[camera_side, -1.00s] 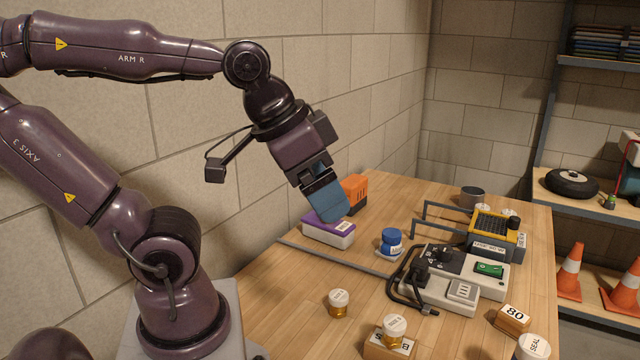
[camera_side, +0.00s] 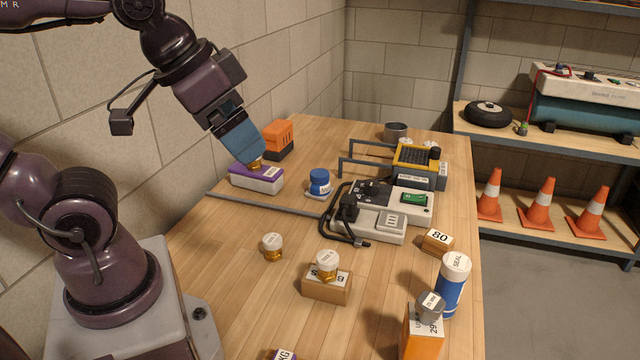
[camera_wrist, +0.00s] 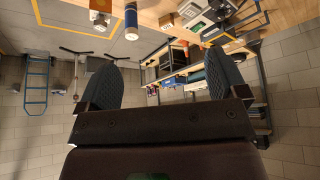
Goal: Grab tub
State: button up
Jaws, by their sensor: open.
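My gripper (camera_side: 246,154) is open and tilted down over a white box with a purple lid (camera_side: 268,180), at the back left of the table in the side view. A small gold piece (camera_side: 256,164) shows at the fingertips, on or just above the lid; I cannot tell whether the fingers touch it. In the wrist view my gripper's two blue-grey fingers (camera_wrist: 165,80) stand wide apart with nothing between them. A squat blue tub (camera_side: 319,182) with a blue lid stands to the right. Amber jars with white lids stand nearer, one on the table (camera_side: 272,246), one on a labelled wooden block (camera_side: 326,266).
An orange block (camera_side: 279,138) stands behind the purple-lidded box, near the wall. A grey device (camera_side: 385,210) with a black cable fills the table's middle right. A blue cylinder marked SEAL (camera_side: 452,288) stands at the front right.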

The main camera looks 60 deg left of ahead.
jog(key=n+g+y, duration=0.2)
jog(key=n+g, duration=0.1)
jog(key=n, duration=0.4)
send_near(319, 173)
jog(key=x, duration=0.7)
jog(key=shift+x, duration=2.8)
jog(key=c, duration=1)
